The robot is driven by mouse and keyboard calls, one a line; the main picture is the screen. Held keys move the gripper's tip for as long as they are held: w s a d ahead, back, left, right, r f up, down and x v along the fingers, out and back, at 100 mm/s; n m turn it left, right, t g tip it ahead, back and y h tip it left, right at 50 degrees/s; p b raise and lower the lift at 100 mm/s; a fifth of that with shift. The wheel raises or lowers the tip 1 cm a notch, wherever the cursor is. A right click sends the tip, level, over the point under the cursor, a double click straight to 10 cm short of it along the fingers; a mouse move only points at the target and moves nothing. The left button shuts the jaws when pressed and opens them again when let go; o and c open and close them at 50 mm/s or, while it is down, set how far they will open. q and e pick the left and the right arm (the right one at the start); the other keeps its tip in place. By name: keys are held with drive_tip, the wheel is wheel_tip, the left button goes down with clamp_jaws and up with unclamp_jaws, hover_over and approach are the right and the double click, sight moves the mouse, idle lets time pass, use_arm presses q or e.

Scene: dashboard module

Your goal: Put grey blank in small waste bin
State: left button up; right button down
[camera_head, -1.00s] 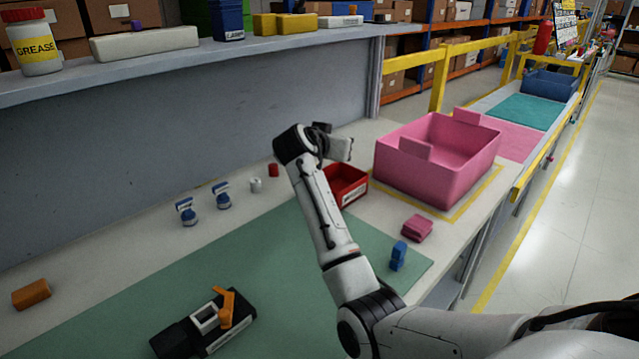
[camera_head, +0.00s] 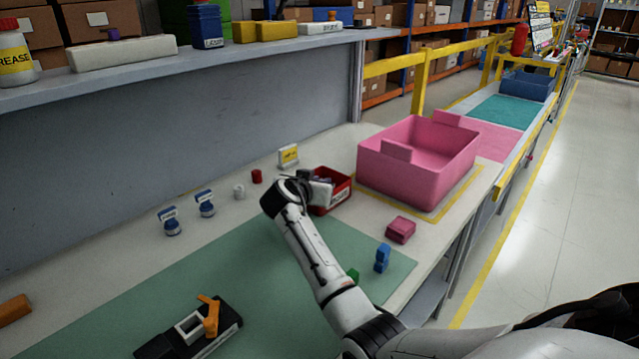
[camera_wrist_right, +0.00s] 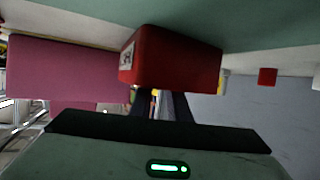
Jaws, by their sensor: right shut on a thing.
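The small red bin (camera_head: 341,192) with a white label stands on the bench beyond the green mat, left of the pink tote. It also shows large in the right wrist view (camera_wrist_right: 178,62). My right gripper (camera_head: 322,180) is low at the bin's opening, and the bin's wall hides its fingertips. In the right wrist view its dark fingers (camera_wrist_right: 163,103) pass behind the bin wall, close together. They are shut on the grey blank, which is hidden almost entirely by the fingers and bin. My left gripper is not in view.
The pink tote (camera_head: 400,178) stands close on the right. A pink block (camera_head: 401,229), a blue piece (camera_head: 382,258) and a black device with an orange lever (camera_head: 210,318) lie nearer. The middle of the green mat (camera_head: 250,265) is clear.

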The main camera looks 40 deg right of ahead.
drive_tip(key=shift+f, duration=0.2)
drive_tip(key=c, duration=1.9)
unclamp_jaws()
drive_tip(key=shift+r, duration=0.1)
drive_tip(key=shift+c, duration=0.2)
drive_tip(key=shift+r, duration=0.1)
drive_tip(key=v, duration=1.2)
